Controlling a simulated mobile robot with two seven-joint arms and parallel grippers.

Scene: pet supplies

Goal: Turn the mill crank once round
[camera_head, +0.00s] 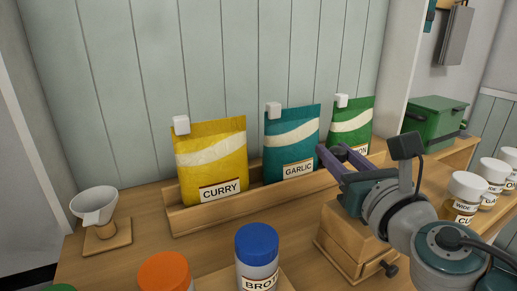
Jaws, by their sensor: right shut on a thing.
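The mill's wooden body (347,242) stands on the counter right of centre, with a dark knob (389,269) low on its front. My right gripper (330,151) is over the mill's top, its purple fingers pointing up and left in the picture. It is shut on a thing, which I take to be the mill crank. The crank itself is hidden behind the fingers and wrist, so its angle cannot be told. My right arm comes in from the lower right and covers the mill's upper right side. My left gripper is not in view.
A wooden rack (190,221) behind the mill holds yellow curry (211,165), teal garlic (290,150) and green (350,125) pouches. A blue-lidded jar (257,245) and an orange lid (165,271) are in front.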

